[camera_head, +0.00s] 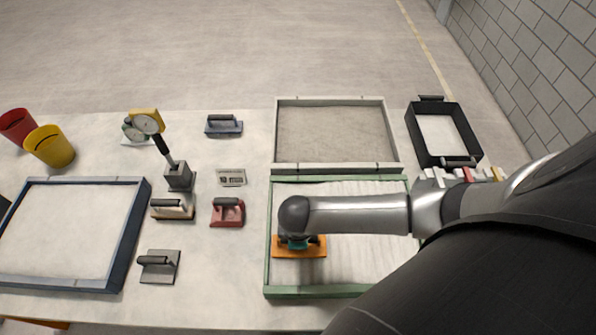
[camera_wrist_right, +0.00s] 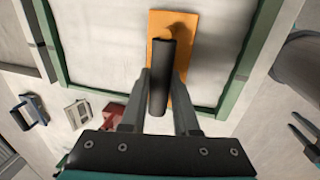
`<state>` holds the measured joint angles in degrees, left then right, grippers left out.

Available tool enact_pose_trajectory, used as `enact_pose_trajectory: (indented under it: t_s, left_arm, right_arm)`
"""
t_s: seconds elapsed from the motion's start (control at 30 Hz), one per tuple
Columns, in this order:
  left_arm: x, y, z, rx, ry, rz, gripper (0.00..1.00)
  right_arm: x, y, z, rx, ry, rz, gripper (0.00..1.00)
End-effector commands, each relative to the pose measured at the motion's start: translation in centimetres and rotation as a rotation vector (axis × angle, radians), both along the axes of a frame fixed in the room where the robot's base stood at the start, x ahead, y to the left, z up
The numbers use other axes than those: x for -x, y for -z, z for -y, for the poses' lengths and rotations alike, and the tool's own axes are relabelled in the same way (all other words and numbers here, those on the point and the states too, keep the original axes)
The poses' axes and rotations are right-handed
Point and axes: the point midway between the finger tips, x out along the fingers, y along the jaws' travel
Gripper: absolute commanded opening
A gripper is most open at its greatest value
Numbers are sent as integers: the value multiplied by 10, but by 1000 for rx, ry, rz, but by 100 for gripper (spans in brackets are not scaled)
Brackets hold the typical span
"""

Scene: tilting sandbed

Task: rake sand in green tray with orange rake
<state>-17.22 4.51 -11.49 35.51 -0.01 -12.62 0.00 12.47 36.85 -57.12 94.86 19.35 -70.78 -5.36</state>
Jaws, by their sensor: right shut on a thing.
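The green tray (camera_head: 268,270) lies at the front middle of the table and holds pale sand (camera_head: 350,262) with faint streaks. The orange rake (camera_head: 312,252) is a flat orange plate with a dark handle. It is at the left side of the green tray, over the sand. In the right wrist view the orange rake (camera_wrist_right: 188,32) shows beyond my right gripper (camera_wrist_right: 162,90). The gripper's fingers are shut on its dark handle. Whether the plate touches the sand I cannot tell. In the head view my right arm hides part of the tray. My left gripper is not in view.
A grey sand tray (camera_head: 391,130) adjoins the green tray's far side, and a blue tray (camera_head: 128,235) stands left. A black handled tray (camera_head: 468,130) is at back right.

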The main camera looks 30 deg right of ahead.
Motion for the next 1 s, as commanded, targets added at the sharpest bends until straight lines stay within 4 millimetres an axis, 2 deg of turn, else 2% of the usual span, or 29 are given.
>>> enact_pose_trajectory:
  t_s: [0.03, 0.47, 1.0]
  left_arm:
    - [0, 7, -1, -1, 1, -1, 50]
    - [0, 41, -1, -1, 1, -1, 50]
    - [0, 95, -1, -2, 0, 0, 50]
  right_arm:
    - [-8, 2, 4, 2, 0, 6, 0]
    - [-51, 2, 31, 2, 1, 5, 0]
    - [-107, 3, 65, 2, 2, 6, 0]
